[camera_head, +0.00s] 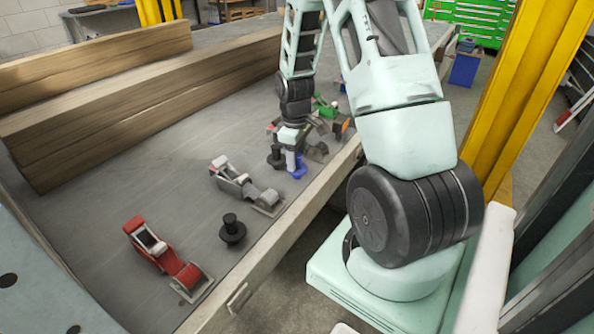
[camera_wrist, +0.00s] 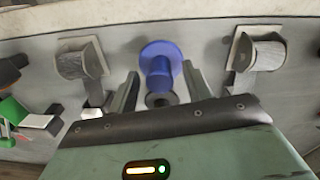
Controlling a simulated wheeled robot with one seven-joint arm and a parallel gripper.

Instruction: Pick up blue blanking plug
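The blue blanking plug (camera_head: 297,168) stands on the grey trailer bed near its front rail, just under my gripper (camera_head: 292,157). In the wrist view the plug (camera_wrist: 160,62) shows a round blue flange and a narrower stem. My gripper (camera_wrist: 160,92) is open, with one finger on each side of the plug's line and a gap to each. A dark grey round end (camera_wrist: 160,99) shows between the fingers; I cannot tell if it belongs to the plug. My gripper partly hides the plug in the head view.
A black plug (camera_head: 232,230) stands between a red clamp (camera_head: 165,255) and a grey clamp (camera_head: 240,186). Another black plug (camera_head: 275,157) is close left of my gripper. A green clamp (camera_head: 325,106) lies beyond it. Wooden beams (camera_head: 150,95) and the front rail (camera_head: 265,252) border the bed.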

